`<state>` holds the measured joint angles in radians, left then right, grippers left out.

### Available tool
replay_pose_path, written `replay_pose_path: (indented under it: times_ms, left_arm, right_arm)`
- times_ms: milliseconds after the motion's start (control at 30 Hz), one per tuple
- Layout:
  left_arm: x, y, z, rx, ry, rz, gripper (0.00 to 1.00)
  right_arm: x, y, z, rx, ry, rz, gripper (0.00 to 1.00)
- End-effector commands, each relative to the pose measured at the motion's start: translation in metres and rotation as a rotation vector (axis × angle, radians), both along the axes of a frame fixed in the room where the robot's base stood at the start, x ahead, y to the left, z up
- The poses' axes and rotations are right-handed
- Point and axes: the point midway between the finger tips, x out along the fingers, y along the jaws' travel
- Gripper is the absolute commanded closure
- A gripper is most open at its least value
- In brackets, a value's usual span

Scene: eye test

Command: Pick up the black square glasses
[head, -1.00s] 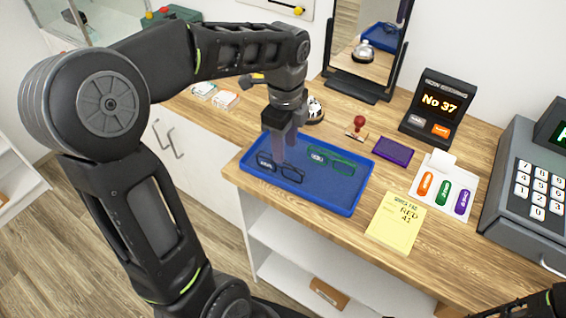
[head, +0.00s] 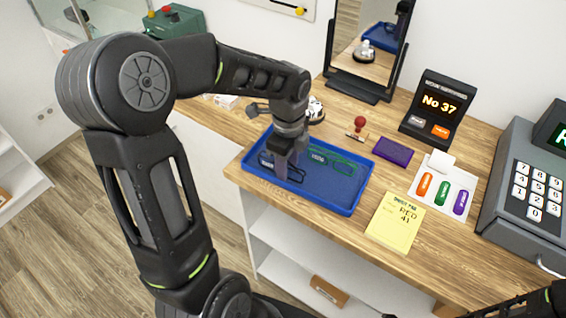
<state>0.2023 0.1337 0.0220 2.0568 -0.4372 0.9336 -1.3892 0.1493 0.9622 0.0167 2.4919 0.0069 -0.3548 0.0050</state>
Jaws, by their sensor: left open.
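The black square glasses (head: 297,174) lie in the left part of a blue tray (head: 342,208) on the wooden counter. My left gripper (head: 281,177) is open and points down into the tray, right at the black glasses. Its fingers hide the middle of their frame, and I cannot tell whether they touch it. A pair of green glasses (head: 343,167) lies in the same tray, just right of the gripper. My right gripper is not in view; only a dark part of my right arm shows at the bottom right corner.
A standing mirror (head: 367,45) and a bell (head: 315,109) are behind the tray. A red-handled stamp (head: 359,124), a purple pad (head: 393,151), a yellow note (head: 396,222), a number display (head: 438,108) and a cash register (head: 525,190) stand to the right.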

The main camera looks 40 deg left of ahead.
Motion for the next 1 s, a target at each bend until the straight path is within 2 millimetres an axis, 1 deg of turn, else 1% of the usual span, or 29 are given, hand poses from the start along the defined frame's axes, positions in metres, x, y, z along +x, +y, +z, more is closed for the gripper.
replay_pose_path:
  times_ms: [533,1000]
  left_arm:
    - [0.0001,0.0000,0.0004,0.000,0.000,0.001,0.58]
    - [0.0001,0.0000,0.0004,0.000,0.000,0.001,0.97]
  right_arm:
    - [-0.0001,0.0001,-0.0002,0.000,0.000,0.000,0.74]
    - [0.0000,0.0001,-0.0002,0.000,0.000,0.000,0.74]
